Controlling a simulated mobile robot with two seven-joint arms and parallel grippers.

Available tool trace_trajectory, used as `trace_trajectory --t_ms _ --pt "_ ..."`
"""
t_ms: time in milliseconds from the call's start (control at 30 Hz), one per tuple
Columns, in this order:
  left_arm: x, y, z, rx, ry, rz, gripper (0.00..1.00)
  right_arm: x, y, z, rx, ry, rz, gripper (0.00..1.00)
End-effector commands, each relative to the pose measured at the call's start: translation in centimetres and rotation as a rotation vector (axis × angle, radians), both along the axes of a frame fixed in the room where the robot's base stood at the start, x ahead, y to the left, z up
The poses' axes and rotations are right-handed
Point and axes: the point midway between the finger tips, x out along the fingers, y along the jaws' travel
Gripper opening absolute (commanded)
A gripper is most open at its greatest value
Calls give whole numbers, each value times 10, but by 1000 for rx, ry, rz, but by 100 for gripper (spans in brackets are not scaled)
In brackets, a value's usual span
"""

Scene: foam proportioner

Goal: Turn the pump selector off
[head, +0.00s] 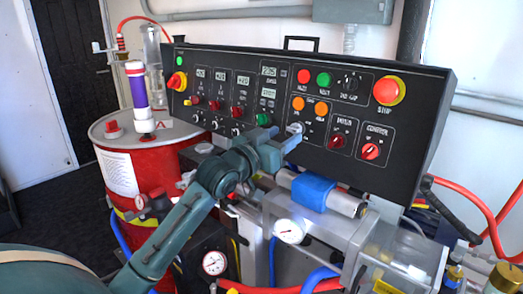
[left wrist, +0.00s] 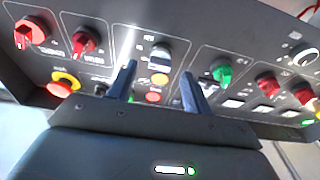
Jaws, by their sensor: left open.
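The black control panel (head: 225,72) carries several selector knobs, and its labels are too small to read, so I cannot be sure which is the pump selector. A pale grey knob (head: 295,127) below the orange buttons is the one closest to my left gripper (head: 288,142). In the left wrist view this grey knob (left wrist: 160,54) shows between and beyond the fingertips of my open left gripper (left wrist: 159,70). The fingers are empty, and I cannot tell whether they touch the panel. My right gripper is in neither view.
Around the grey knob are a green knob (head: 263,119), orange buttons (head: 298,104) and red knobs (head: 337,142). A red stop button (head: 388,91) is at the upper right. Below are a blue-banded cylinder (head: 312,191) and gauges (head: 289,231). A red drum (head: 150,170) stands left.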

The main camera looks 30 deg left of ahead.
Motion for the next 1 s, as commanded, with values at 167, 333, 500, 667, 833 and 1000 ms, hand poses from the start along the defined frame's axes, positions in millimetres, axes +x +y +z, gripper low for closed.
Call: trace_trajectory --t_ms 167,333,500,667,833,1000 --pt "-42 5 -7 3 3 0 50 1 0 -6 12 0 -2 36" --pt "-77 10 -9 2 3 -1 50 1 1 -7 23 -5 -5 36" --pt "-98 14 -9 1 3 0 50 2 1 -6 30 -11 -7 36" --pt "-106 15 -9 1 1 0 50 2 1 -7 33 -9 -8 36" --pt "-107 15 -8 1 1 0 50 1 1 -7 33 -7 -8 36" --pt "-107 15 -8 1 1 0 50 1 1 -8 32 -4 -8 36"
